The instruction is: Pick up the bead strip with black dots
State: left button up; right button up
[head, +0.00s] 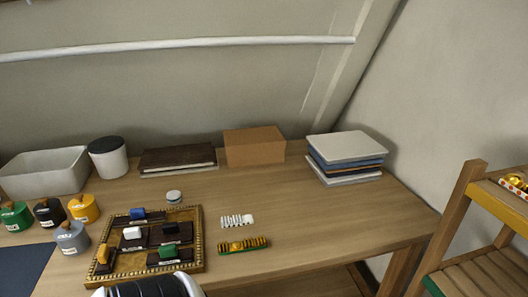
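Two short strips lie side by side on the wooden table, right of the gilt-framed tray. The nearer strip (243,245) is green-edged with a row of yellow-gold beads and dark marks between or on them. The farther strip (237,221) is whitish with dark marks and a plain white right end. Both are too small to tell for sure which one bears black dots. Nothing touches either strip. A white and black ribbed part, likely of my own arm, shows at the bottom edge, left of the strips. No gripper fingers show.
The gilt-framed tray (196,243) holds several dark blocks with coloured pieces. Coloured jars (84,210) stand at left. A brown box (254,147) and stacked books (345,158) stand at the back. A wooden shelf (458,220) stands at right. The table right of the strips is clear.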

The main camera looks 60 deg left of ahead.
aim_at(236, 221)
jog(key=u, duration=2.05)
jog(key=k+j+z, duration=0.3)
jog(key=z, duration=0.15)
jog(key=j, duration=0.1)
